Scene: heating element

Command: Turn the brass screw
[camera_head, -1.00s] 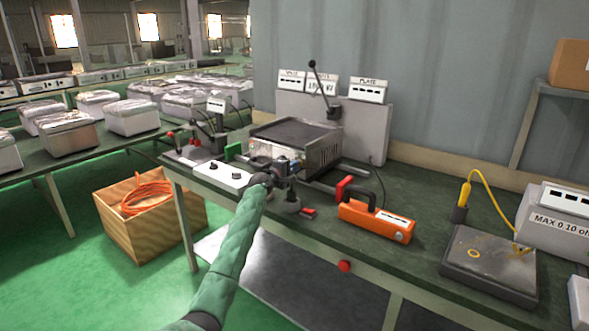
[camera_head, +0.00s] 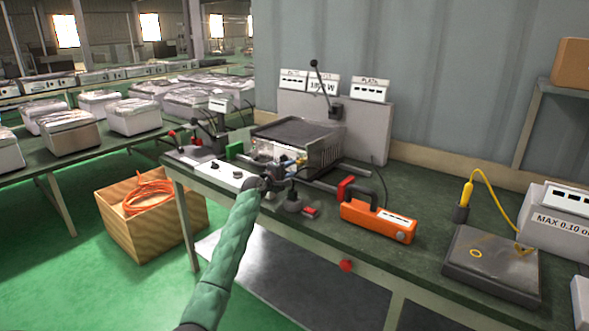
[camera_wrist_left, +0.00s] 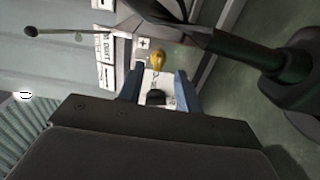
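The brass screw (camera_wrist_left: 157,60) shows as a rounded golden piece in the left wrist view. It sits in front of a white panel, just beyond and between the tips of my left gripper (camera_wrist_left: 158,73). The two blue-grey fingers stand apart, with a visible gap on each side of the screw. In the head view my left gripper (camera_head: 284,171) is at the front of the heating unit (camera_head: 300,140), above the bench, and hides most of the screw's area. My right gripper is not in view.
An orange tool with a black handle (camera_head: 378,220) lies on the bench (camera_head: 420,185) right of the gripper. A white box with black knobs (camera_head: 215,172) is to its left. A grey plate device (camera_head: 490,262) stands farther right.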

